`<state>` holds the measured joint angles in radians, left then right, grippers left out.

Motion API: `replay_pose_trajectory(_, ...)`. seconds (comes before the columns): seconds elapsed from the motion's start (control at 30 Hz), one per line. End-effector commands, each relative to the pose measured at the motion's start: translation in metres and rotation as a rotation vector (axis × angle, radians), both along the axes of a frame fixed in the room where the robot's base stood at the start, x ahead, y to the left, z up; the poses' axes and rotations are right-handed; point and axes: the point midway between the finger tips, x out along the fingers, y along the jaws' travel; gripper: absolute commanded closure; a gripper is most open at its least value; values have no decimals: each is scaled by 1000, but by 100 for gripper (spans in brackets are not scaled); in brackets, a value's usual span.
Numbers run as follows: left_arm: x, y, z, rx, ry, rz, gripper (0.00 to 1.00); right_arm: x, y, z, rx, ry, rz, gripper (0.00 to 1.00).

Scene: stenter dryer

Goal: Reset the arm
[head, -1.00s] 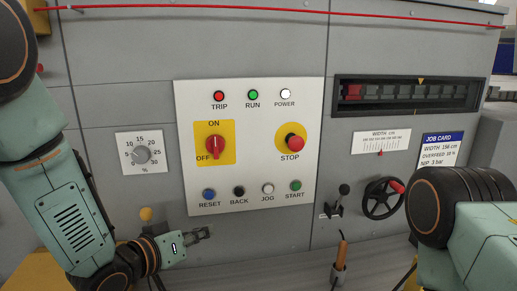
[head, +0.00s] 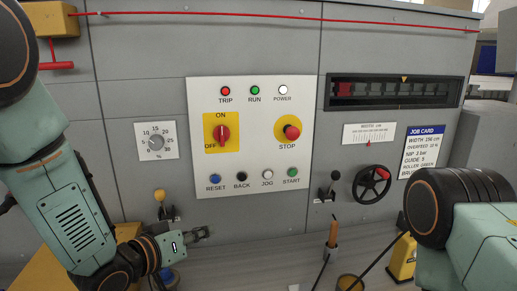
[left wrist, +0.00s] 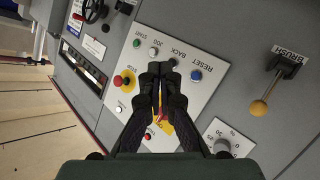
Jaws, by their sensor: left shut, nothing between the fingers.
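My left arm comes in from the left in the head view, and its gripper (head: 198,234) is low, in front of the grey machine, below the blue RESET button (head: 215,179). The gripper is shut and empty. In the left wrist view its dark fingers (left wrist: 160,72) are together, with the white control panel (left wrist: 196,100) behind them. The fingers cover part of the red ON/OFF switch there. In the head view the switch (head: 222,134) shows clear on its yellow plate. My right arm is at the lower right of the head view; its gripper is out of view.
A red STOP button (head: 292,132), a dial (head: 156,142), a yellow-knobbed lever (head: 160,197) and a handwheel (head: 372,183) stick out from the machine front. A wooden-handled tool (head: 332,233) stands below the panel. A red cord (head: 280,18) runs along the top.

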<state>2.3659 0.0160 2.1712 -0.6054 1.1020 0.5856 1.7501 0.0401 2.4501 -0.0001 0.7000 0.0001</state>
Motion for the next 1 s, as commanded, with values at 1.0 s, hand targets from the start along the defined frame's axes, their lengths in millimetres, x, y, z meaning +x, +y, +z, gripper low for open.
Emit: replay_pose_trajectory(1.0, -242, 99, -341, 564, 809, 119, 100, 0, 0, -95, 0, 0, 0, 60)
